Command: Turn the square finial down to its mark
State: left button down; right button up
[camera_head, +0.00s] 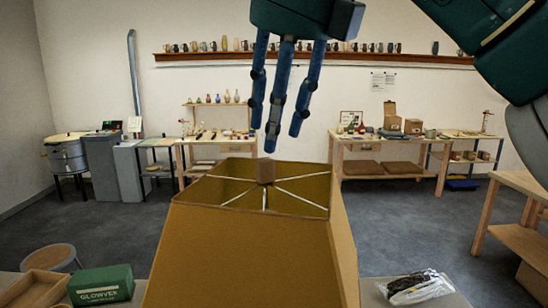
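The square finial (265,170) is a small brown block at the centre of the top of the lampshade, where the pale spokes meet. The tan, four-sided lampshade (240,250) stands upright in the middle of the view and hides whatever is below it. My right gripper (275,134) comes in from the top right. Its blue fingers point down, spread apart with nothing between them, and in the picture their tips lie just above the finial. I cannot make out a mark for the finial. My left gripper is out of view.
On the near surface are a green box (101,286) and a wooden tray (35,290) at left, and a clear bag of dark items (415,287) at right. A stool (52,258) stands at left. Workbenches line the back wall. The space around the lampshade's top looks clear.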

aim_at(266, 160)
jog(key=x, duration=0.5)
jog(key=shift+w+a+f+p, duration=0.2)
jog(key=shift+a+p, duration=0.05)
jog(key=shift+p, duration=0.15)
jog(key=shift+f, duration=0.35)
jog(key=shift+c, duration=0.5)
